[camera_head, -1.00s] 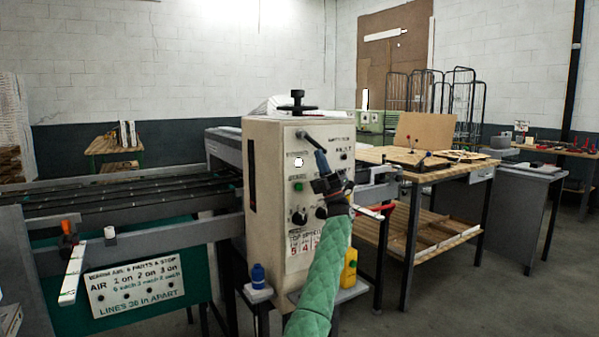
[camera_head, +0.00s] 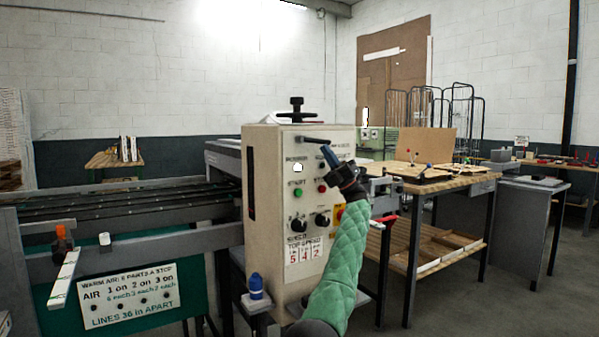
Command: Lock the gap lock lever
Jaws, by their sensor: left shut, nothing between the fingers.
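The lever (camera_head: 313,139) is a dark bar near the top of the cream control box's front (camera_head: 272,215). It lies nearly level, pointing right from its pivot. I take it to be the gap lock lever; its label is too small to read. My left gripper (camera_head: 323,151), dark with bluish fingers, is shut and empty just below the lever's right end. Whether it touches the lever I cannot tell. My green-sleeved left arm hides the lower right of the box front. My right gripper is not in view.
Buttons and knobs (camera_head: 298,222) sit below and left of my gripper. A black handwheel (camera_head: 297,109) stands on the box. A blue bottle (camera_head: 256,286) stands on a ledge at lower left. A conveyor (camera_head: 120,205) extends left, and a wooden worktable (camera_head: 455,183) stands right.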

